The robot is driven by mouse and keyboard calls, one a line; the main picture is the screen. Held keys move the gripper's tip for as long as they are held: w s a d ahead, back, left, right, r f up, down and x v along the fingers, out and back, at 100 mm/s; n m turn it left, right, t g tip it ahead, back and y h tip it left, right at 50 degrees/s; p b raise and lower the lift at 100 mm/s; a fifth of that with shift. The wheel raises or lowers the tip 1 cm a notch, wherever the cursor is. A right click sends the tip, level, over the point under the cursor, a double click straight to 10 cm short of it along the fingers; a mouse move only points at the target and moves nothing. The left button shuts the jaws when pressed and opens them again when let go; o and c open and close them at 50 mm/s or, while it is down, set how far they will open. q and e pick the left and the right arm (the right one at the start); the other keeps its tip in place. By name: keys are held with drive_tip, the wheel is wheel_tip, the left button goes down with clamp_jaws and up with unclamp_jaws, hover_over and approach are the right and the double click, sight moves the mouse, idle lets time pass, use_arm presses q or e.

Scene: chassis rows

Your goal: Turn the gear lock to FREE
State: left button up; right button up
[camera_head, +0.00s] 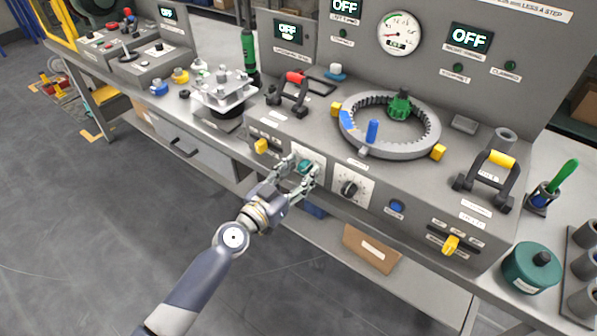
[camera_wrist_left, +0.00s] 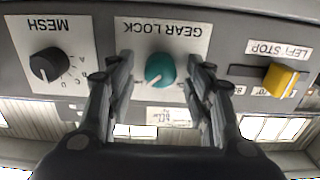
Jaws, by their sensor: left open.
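The gear lock is a round teal knob (camera_wrist_left: 160,68) on a white plate marked GEAR LOCK, which appears upside down in the left wrist view. Its white pointer mark is toward the lower left there; the small position words are too small to read. In the head view the knob (camera_head: 306,166) is on the console's front face, partly hidden by my fingers. My left gripper (camera_head: 299,172) is open, with one finger on each side of the knob; in the left wrist view the gripper (camera_wrist_left: 160,80) straddles it. I cannot tell whether the fingers touch it. My right gripper is not in view.
A black MESH knob (camera_wrist_left: 49,66) is beside the gear lock; it also shows in the head view (camera_head: 349,188). A yellow LEFT STOP slider (camera_wrist_left: 282,79) is on the other side. A ring gear (camera_head: 415,148) lies on the console top. Open floor is in front.

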use_arm(q)
drive_tip(key=c, duration=1.1)
drive_tip(key=shift+n, duration=0.3)
drive_tip(key=n, duration=0.2)
drive_tip(key=shift+a+n+b, duration=0.1)
drive_tip(key=shift+n+b, duration=0.2)
drive_tip(key=shift+b, duration=0.05)
drive_tip(key=n, duration=0.5)
drive_tip(key=shift+b, duration=0.35)
drive_tip(key=n, duration=0.5)
drive_tip(key=shift+w+a+f+n, duration=0.1)
drive_tip(key=shift+n, duration=2.2)
drive_tip(key=shift+o, duration=0.2)
drive_tip(key=shift+f, duration=0.1)
